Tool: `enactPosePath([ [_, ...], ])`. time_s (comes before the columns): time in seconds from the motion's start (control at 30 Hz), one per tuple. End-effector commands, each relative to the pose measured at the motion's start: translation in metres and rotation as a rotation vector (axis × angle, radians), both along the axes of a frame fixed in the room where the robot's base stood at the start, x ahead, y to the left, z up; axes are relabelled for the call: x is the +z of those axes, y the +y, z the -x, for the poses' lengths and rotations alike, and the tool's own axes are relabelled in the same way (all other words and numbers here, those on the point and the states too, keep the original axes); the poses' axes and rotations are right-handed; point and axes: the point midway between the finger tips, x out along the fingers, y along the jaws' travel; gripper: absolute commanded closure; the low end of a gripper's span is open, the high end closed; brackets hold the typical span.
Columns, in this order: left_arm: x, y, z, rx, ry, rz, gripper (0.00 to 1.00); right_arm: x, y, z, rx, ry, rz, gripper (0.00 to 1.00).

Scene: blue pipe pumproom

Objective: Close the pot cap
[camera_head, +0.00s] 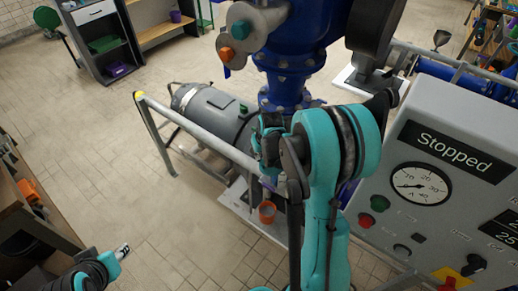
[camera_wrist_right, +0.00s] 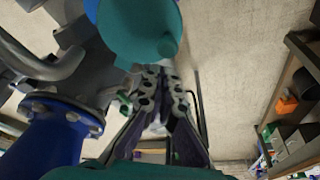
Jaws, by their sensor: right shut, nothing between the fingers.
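I cannot make out a pot or its cap for sure in either view. My right gripper (camera_wrist_right: 163,85) is shut and empty in the right wrist view, its dark fingers close together. In the head view my right arm bends in the middle and hides most of that gripper and what lies behind it.
Blue pipework (camera_head: 300,40) stands behind my right arm, with a grey lying cylinder (camera_head: 215,115) and a grey rail (camera_head: 195,130) to its left. A control panel (camera_head: 440,170) reading "Stopped" stands at the right. Tiled floor (camera_head: 90,150) is clear at the left.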

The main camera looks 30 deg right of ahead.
Motion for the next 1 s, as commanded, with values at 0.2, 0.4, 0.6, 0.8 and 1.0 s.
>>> enactPosePath([
  [0.2,-0.001,0.000,0.000,0.000,0.000,0.000,0.61,0.000,0.002,0.012,0.000,0.000,0.000,1.00],
  [0.4,-0.001,0.000,0.000,0.000,0.000,0.000,0.61,0.001,0.002,0.012,0.000,0.000,0.000,1.00],
  [0.6,-0.001,0.000,0.000,0.000,0.000,0.000,0.61,0.000,0.002,0.013,0.005,0.000,0.000,1.00],
  [0.8,-0.003,0.000,0.000,0.000,0.000,0.000,0.61,0.000,0.000,0.015,0.045,0.000,0.000,1.00],
  [1.0,-0.003,0.000,0.000,0.000,0.000,0.000,0.61,0.000,0.000,0.016,0.073,0.000,0.000,1.00],
])
